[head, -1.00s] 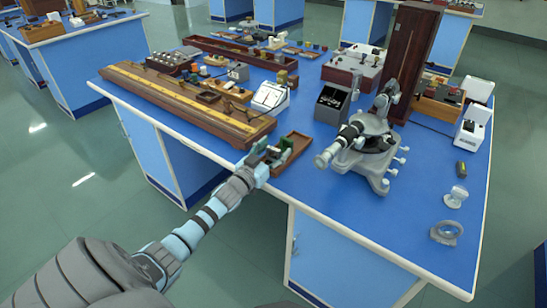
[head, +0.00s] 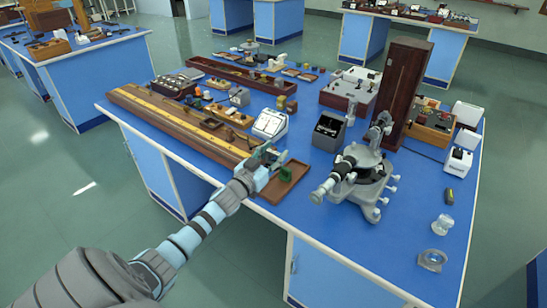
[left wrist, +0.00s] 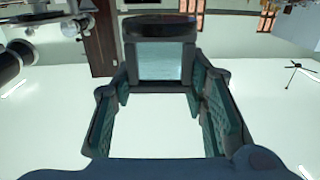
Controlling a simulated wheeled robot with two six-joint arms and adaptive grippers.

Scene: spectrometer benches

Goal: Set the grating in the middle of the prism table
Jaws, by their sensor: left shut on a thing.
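The grating (left wrist: 160,62), a pale square pane in a dark frame, sits between my left fingertips in the left wrist view. My left gripper (head: 268,157) is shut on it, above the far left end of a small wooden tray (head: 272,198). In the head view the grating is too small to make out clearly. The grey spectrometer (head: 366,205) stands to the right of the gripper, with its telescope pointing to the front left. Its dark round prism table (head: 372,168) is partly hidden by the spectrometer's parts. My right gripper is out of view.
A green piece (head: 286,174) stands in the tray. A long wooden bench with a yellow scale (head: 170,123) lies left, a white meter (head: 270,123) behind. A dark box (head: 328,131) and tall brown panel (head: 405,95) stand behind the spectrometer.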

